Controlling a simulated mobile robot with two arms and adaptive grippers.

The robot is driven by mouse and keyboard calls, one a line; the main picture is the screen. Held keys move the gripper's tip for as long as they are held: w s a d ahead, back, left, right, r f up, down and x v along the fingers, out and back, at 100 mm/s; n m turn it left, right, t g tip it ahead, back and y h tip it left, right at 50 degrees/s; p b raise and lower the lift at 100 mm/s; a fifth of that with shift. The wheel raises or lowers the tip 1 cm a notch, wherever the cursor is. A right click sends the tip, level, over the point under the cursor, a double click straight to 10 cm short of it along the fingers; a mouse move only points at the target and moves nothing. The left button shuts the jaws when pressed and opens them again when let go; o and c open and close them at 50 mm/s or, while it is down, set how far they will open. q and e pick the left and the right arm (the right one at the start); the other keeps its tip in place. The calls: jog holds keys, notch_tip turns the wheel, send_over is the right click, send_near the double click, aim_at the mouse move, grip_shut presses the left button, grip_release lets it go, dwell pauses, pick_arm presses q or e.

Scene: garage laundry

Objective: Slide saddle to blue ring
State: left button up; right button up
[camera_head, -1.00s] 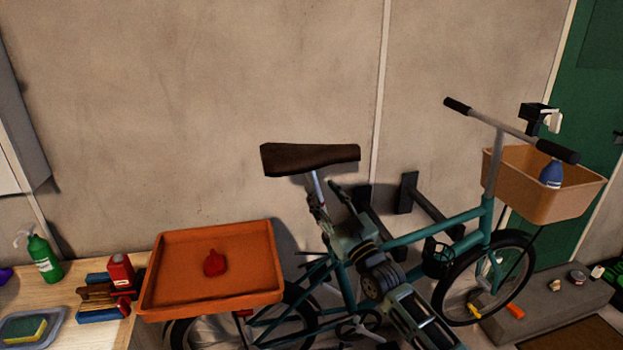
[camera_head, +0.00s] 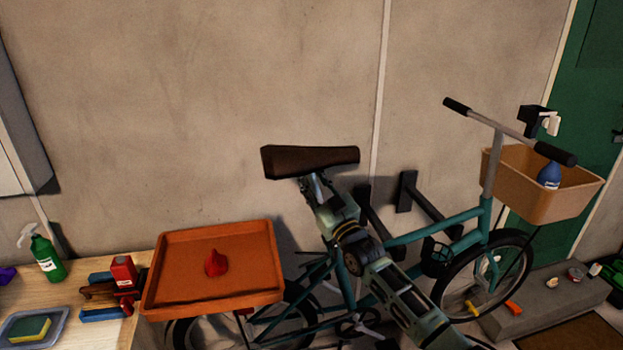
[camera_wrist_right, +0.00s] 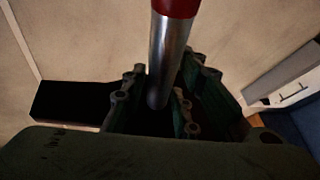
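The dark brown saddle (camera_head: 310,162) sits on a silver seat post on a teal bike, in front of the wall. My right gripper (camera_head: 316,184) is just under the saddle, at the post. In the right wrist view, my right gripper's fingers (camera_wrist_right: 160,100) stand on either side of the silver post (camera_wrist_right: 170,55), with narrow gaps and no clear grip on it. A red section of the post (camera_wrist_right: 175,6) shows at the top edge. A dark block at the left there looks like part of the saddle (camera_wrist_right: 75,100). No blue ring shows. My left gripper is not in view.
An orange tray (camera_head: 168,303) with a red object is on the bike's rear. A tan basket (camera_head: 545,205) with a blue bottle is at the front, beside the handlebar (camera_head: 510,130). A wooden bench (camera_head: 70,310) with a green spray bottle is at left. The wall above is clear.

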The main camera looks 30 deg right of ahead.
grip_shut()
jog(key=f+b, duration=0.2)
jog(key=shift+s+d+f+b, duration=0.1)
jog(key=shift+d+f+b, duration=0.25)
jog(key=shift+f, duration=0.05)
jog(key=shift+r, duration=0.1)
jog(key=shift+o, duration=2.1)
grip_release()
